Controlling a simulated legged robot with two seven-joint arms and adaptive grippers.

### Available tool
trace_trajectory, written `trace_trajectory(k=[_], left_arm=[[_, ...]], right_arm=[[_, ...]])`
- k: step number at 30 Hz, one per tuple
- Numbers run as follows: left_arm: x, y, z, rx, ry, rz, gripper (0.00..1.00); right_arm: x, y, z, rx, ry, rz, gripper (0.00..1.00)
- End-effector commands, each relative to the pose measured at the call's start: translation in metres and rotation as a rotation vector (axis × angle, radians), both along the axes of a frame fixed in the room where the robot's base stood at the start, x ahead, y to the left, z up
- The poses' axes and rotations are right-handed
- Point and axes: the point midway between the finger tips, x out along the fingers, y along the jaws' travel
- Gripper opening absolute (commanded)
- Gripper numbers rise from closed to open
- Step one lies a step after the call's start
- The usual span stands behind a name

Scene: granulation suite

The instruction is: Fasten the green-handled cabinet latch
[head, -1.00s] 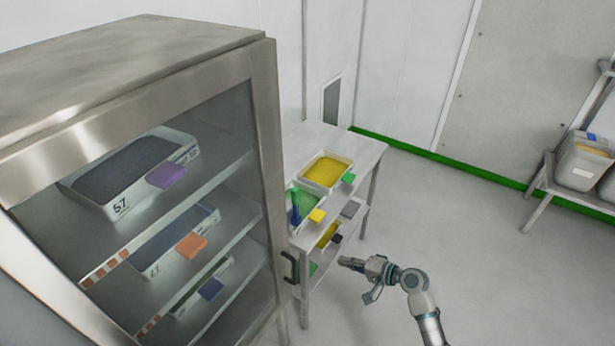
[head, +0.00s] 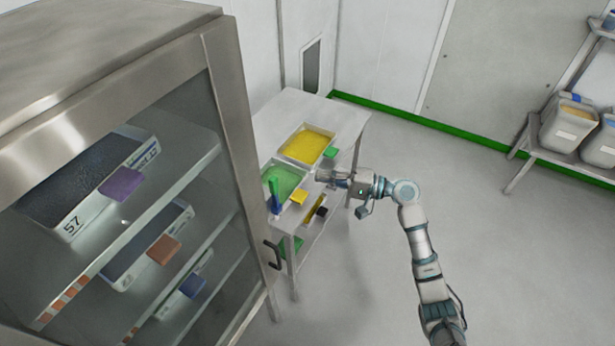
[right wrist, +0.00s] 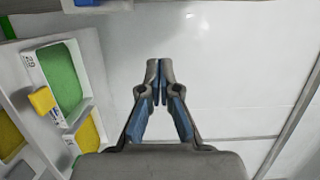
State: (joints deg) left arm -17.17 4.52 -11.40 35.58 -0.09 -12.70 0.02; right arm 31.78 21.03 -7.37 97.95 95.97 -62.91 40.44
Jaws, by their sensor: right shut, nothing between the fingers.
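The steel cabinet (head: 228,110) with a glass front stands at the left of the head view. A dark bar handle (head: 273,256) sits at the right edge of its front. I cannot make out a green-handled latch. My right gripper (head: 322,176) is shut and empty, in front of the side table's trays and apart from the cabinet handle. In the right wrist view its fingertips (right wrist: 159,70) meet with nothing between them. My left gripper is not in view.
A side table (head: 285,110) beside the cabinet holds a yellow-filled tray (head: 306,146) and a green-filled tray (head: 283,182). Tubs (head: 568,125) stand on a rack at the right. The cabinet holds trays with coloured tags. The floor between table and rack is clear.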

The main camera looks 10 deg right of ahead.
Motion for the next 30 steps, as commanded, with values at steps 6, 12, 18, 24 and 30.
trace_trajectory(k=[6,12,18,24,30], left_arm=[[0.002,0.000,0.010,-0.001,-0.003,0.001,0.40],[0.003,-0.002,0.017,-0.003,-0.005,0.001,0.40],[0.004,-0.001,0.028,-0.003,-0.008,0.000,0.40],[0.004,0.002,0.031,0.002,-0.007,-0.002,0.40],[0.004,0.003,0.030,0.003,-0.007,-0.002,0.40]], right_arm=[[0.015,0.042,0.003,0.002,0.000,0.002,0.00],[0.031,0.083,0.003,-0.001,-0.001,0.002,0.00],[0.008,0.100,0.002,-0.003,-0.002,0.001,0.00],[0.000,0.103,0.000,-0.002,-0.001,-0.001,0.00],[0.000,0.102,-0.001,0.000,-0.001,-0.001,0.00]])
